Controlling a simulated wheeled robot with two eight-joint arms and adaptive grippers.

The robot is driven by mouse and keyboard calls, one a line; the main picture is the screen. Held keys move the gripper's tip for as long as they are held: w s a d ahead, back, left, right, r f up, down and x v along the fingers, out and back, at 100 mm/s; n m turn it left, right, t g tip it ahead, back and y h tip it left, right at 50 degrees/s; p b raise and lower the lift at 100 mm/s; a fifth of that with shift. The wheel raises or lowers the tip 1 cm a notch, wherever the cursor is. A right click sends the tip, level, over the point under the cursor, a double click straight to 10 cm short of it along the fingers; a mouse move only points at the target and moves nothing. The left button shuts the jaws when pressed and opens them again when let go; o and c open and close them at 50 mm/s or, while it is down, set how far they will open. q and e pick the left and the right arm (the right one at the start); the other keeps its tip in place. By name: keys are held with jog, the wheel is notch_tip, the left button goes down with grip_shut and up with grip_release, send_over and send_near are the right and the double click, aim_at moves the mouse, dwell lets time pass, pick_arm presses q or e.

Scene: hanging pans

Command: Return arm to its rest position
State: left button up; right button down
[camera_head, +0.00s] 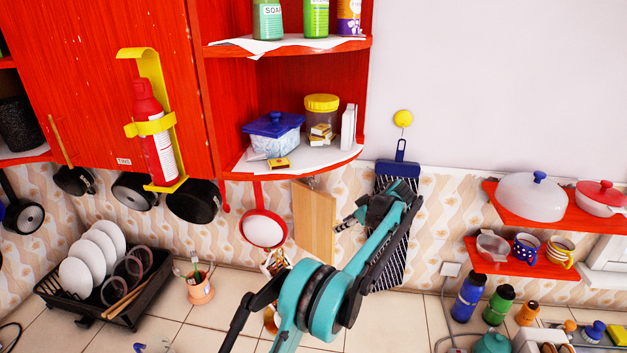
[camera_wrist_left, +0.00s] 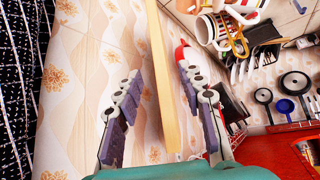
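My left arm rises from the bottom middle of the head view, and its left gripper (camera_head: 346,221) is held up near the tiled wall. The gripper is just right of a hanging wooden board (camera_head: 314,222) and in front of a dark striped cloth (camera_head: 398,252). In the left wrist view the left gripper (camera_wrist_left: 159,68) has its two fingers spread apart. The edge of the wooden board (camera_wrist_left: 162,85) shows between them, and no finger visibly grips it. Whether they touch it is unclear. My right gripper is not in view.
A red cabinet (camera_head: 110,80) with open corner shelves stands above left. Dark pans (camera_head: 193,202) and a red-rimmed pan (camera_head: 263,229) hang below it. A dish rack (camera_head: 105,295) is on the counter at left. Red shelves (camera_head: 520,262) with cookware are at right.

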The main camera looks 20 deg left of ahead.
pick_arm(q)
jog(key=w+v, duration=0.1)
jog(key=v, duration=0.3)
jog(key=s+d+f+m+t+h+b, duration=0.15)
jog(key=s+f+m+b, duration=0.3)
jog(key=s+b, duration=0.5)
jog(key=s+f+m+t+h+b, duration=0.1)
jog(key=s+f+m+h+b, duration=0.45)
jog(key=s, duration=0.75)
jog(key=s+d+f+m+t+b, duration=0.1)
jog(key=s+f+m+b, duration=0.1)
jog(key=s+f+b, duration=0.4)
jog(key=s+d+f+m+t+h+b, duration=0.1)
jog(key=s+d+f+m+b, duration=0.1)
jog(key=s+f+b, duration=0.5)
jog(key=s+f, duration=0.6)
jog(key=f, duration=0.1)
jog(key=shift+s+d+f+m, duration=0.3)
jog(key=shift+s+m, duration=0.1)
jog(key=shift+c, duration=0.6)
